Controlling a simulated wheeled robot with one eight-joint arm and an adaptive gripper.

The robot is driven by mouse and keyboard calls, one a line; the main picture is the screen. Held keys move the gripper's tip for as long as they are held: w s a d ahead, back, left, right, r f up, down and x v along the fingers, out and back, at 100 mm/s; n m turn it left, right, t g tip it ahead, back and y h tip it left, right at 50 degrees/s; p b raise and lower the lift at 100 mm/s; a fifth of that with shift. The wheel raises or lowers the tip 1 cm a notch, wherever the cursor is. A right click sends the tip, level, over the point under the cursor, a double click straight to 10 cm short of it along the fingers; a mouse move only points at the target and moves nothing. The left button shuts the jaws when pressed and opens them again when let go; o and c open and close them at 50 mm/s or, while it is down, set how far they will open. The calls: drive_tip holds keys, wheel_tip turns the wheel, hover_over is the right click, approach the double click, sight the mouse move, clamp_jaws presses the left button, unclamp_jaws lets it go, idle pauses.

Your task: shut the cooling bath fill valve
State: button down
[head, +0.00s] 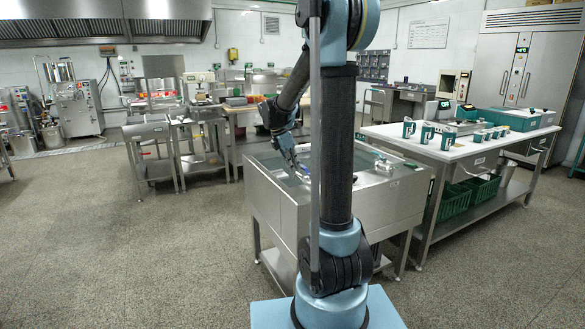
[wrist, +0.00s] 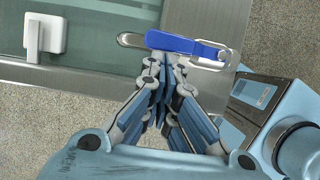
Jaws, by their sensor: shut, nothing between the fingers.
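The valve's blue lever handle (wrist: 184,44) lies nearly crosswise in the wrist view, over the steel rim of the bath. A rounded metal end shows at its left and a metal loop at its right. My gripper (wrist: 166,60) is shut and empty, its fingertips right at the near edge of the blue handle. I cannot tell whether they touch it. In the head view the steel cooling bath (head: 390,205) stands behind my arm, and my gripper (head: 299,174) is low over its top. My arm hides part of the bath, and the valve is not clear there.
A pale block with a raised grip (wrist: 44,36) sits at the bath's upper left in the wrist view. A white-topped table (head: 450,150) with several teal-and-white cups stands close on the right. Steel tables (head: 150,130) stand behind left. The floor (head: 130,240) at left is clear.

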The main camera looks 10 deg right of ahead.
drive_tip(key=shift+w+d+m, duration=0.15)
drive_tip(key=shift+w+m, duration=0.05)
drive_tip(key=shift+m, duration=0.1)
drive_tip(key=shift+w+d+m+g, duration=0.5)
drive_tip(key=shift+w+d+m, duration=0.05)
drive_tip(key=shift+m, duration=0.45)
drive_tip(key=d+m, duration=0.1)
drive_tip(key=m+g, duration=0.1)
drive_tip(key=shift+w+d+m, duration=0.35)
drive_tip(key=shift+w+m, duration=0.05)
drive_tip(key=shift+w+d, duration=0.2)
drive_tip(key=shift+d, duration=1.9)
drive_tip(key=shift+s+d, duration=0.2)
drive_tip(key=shift+d, duration=0.35)
drive_tip(key=shift+s+d, duration=0.15)
drive_tip(key=shift+d, duration=0.4)
drive_tip(key=shift+s+d, duration=0.35)
drive_tip(key=shift+d, duration=0.25)
drive_tip(key=shift+s+d, duration=0.1)
